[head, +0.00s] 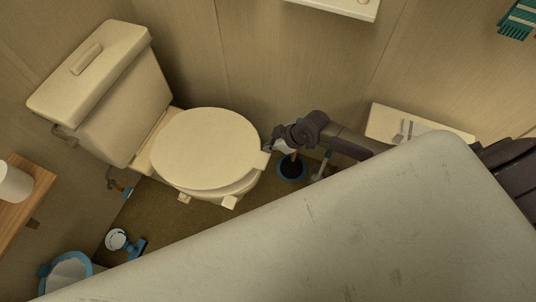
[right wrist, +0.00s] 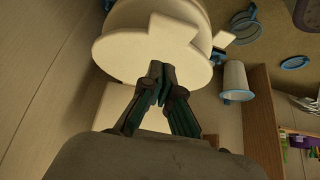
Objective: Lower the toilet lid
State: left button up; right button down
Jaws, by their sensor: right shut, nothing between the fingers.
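The cream toilet (head: 135,85) stands at the left in the head view, its tank against the wall. Its oval lid (head: 205,148) lies flat or nearly flat over the bowl, with a strip of seat or rim showing below its front edge. My right gripper (head: 270,148) is at the lid's right edge; whether it touches is unclear. In the right wrist view the shut, empty fingers (right wrist: 158,72) point at the pale round toilet part (right wrist: 125,55), overlapping its edge. My left gripper is not in view.
A blue-rimmed dark container (head: 291,169) stands on the floor behind my right gripper. A blue-rimmed bin (head: 70,274) and a small white-and-blue item (head: 116,239) are at lower left. A wooden shelf (head: 28,205) holds a white roll (head: 14,182). Brown floor shows around the bowl.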

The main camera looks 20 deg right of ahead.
aim_at(262, 157)
jog(key=f, duration=0.5)
jog(key=shift+w+a+f+b, duration=0.25)
jog(key=shift+w+a+b, duration=0.1)
jog(key=shift+f, duration=0.45)
